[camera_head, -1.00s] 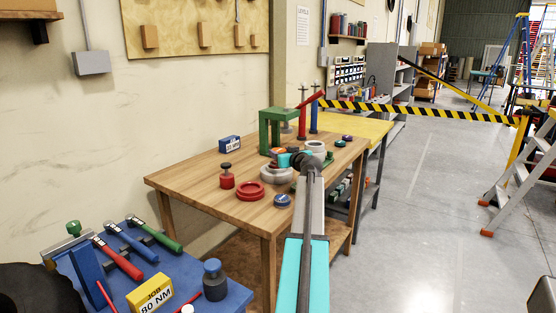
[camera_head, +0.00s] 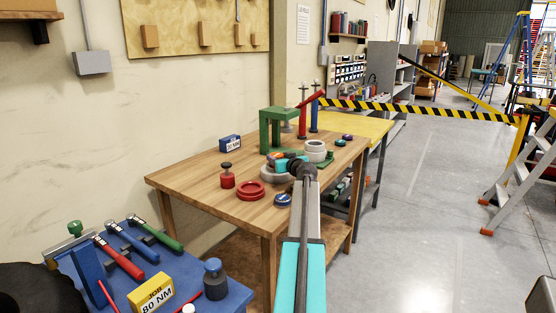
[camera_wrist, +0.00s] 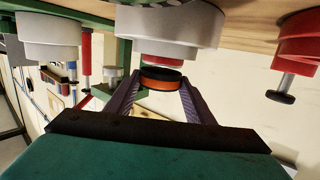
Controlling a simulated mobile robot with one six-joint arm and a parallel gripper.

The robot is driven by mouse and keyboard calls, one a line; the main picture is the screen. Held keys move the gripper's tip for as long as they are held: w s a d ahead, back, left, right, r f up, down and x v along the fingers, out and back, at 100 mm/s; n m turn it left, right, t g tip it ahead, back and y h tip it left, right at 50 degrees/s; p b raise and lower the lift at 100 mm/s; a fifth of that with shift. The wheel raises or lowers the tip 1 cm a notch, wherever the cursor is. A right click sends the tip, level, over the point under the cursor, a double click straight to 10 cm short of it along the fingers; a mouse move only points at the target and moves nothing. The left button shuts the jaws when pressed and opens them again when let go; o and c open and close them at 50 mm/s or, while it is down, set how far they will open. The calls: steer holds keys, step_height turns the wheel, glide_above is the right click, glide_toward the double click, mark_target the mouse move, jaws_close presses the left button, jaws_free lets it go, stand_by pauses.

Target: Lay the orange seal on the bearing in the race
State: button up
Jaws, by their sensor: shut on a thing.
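My gripper (camera_wrist: 160,98) is shut on the orange seal (camera_wrist: 158,85), a short ring with an orange band and a black band, held between the two fingertips. The wrist view is upside down, with the table at the top. The seal is just above a wide grey race (camera_wrist: 172,22), which has a narrower reddish-edged part in its middle; a small gap seems to show between them. In the head view the grey race (camera_head: 268,174) stands on the wooden table, partly hidden by my gripper (camera_head: 284,161). I cannot clearly make out the bearing inside it.
A white-grey cylinder (camera_head: 316,152) stands right of the race. A green press frame (camera_head: 279,128) is behind it. The table's left part (camera_head: 185,180) is clear.

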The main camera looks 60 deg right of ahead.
steer(key=shift+f, duration=0.25)
steer(key=shift+f, duration=0.15)
steer(key=o, duration=1.1)
steer(key=shift+c, duration=0.2)
steer(key=shift+s+r, duration=0.1)
steer(key=shift+r, duration=0.1)
steer(key=b+v, duration=0.1)
steer(key=v, duration=1)
steer(key=shift+s+a, duration=0.3)
steer(key=shift+f, duration=0.1)
